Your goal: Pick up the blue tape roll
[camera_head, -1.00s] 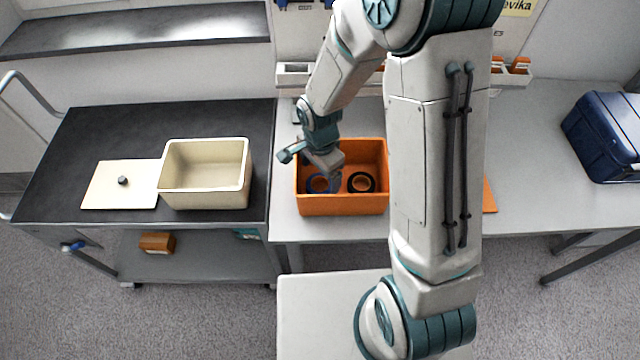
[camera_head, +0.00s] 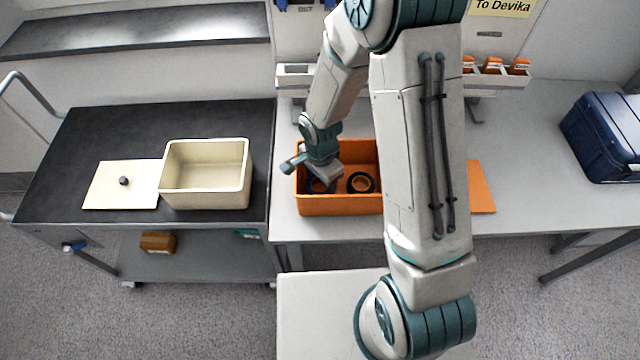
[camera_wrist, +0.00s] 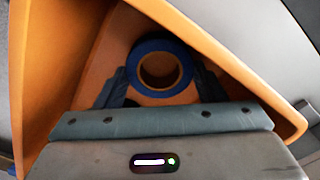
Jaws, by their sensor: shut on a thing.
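The blue tape roll (camera_wrist: 160,46) lies in the orange bin (camera_head: 340,205), and its blue ring with a tan core shows in the wrist view. My gripper (camera_wrist: 160,80) reaches down into the left part of the bin and is shut on the roll, with one finger on each side of it. In the head view my gripper (camera_head: 320,184) covers most of the blue roll. A black tape roll (camera_head: 361,182) lies to its right in the same bin, apart from my gripper.
The bin's walls stand close around my gripper. A cream box (camera_head: 205,198) and its lid (camera_head: 108,192) are on the black cart at left. A blue case (camera_head: 606,135) stands at the right of the grey table. An orange lid (camera_head: 481,188) lies right of the bin.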

